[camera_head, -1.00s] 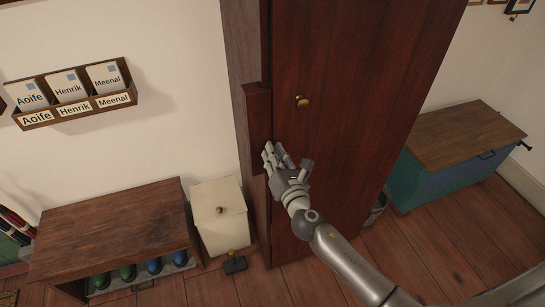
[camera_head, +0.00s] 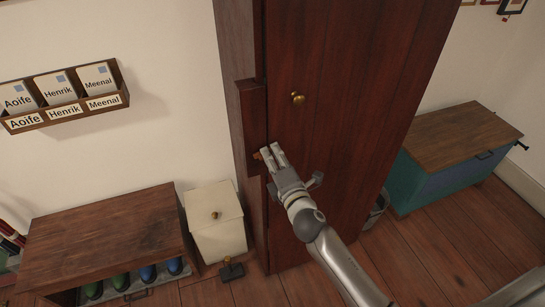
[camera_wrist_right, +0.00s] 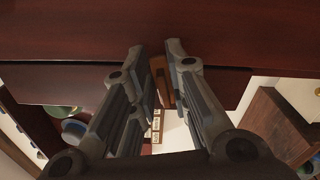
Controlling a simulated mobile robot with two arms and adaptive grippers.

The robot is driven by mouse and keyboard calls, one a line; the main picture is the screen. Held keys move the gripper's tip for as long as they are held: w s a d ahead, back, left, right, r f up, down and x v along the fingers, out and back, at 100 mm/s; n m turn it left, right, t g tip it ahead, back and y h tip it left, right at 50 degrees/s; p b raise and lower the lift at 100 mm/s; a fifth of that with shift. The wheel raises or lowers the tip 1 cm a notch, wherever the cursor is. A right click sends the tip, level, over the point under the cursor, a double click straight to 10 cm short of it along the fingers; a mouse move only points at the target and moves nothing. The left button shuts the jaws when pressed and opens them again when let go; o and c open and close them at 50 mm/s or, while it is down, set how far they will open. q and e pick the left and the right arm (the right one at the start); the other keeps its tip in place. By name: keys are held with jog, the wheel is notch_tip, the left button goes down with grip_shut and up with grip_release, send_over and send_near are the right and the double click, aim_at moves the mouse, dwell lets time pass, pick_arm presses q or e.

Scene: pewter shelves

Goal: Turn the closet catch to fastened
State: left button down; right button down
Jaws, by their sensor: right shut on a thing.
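The tall dark red-brown closet (camera_head: 335,110) stands in the middle of the head view, with a round brass knob (camera_head: 298,98) on its door. The closet catch (camera_head: 257,155) is a small brown wooden piece at the door's left edge, mostly hidden by my fingers. My right gripper (camera_head: 269,154) reaches it from the lower right and is shut on it. In the right wrist view the catch (camera_wrist_right: 160,78) sits between the two fingertips, its long side running along the fingers. Its exact angle against the door edge is hard to tell. My left gripper is out of view.
A shoe bench (camera_head: 105,235) and a cream lidded bin (camera_head: 215,222) stand left of the closet. A wooden-topped blue-green chest (camera_head: 455,145) and a metal bucket (camera_head: 377,210) are to the right. A labelled card rack (camera_head: 65,113) hangs on the left wall.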

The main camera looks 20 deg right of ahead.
jog(key=shift+f+m, duration=0.25)
jog(key=shift+m, duration=1.05)
jog(key=c, duration=1.6)
grip_release()
jog(key=shift+s, duration=0.15)
jog(key=s, duration=1.1)
jog(key=shift+s+d, duration=0.25)
jog(key=shift+s, duration=0.15)
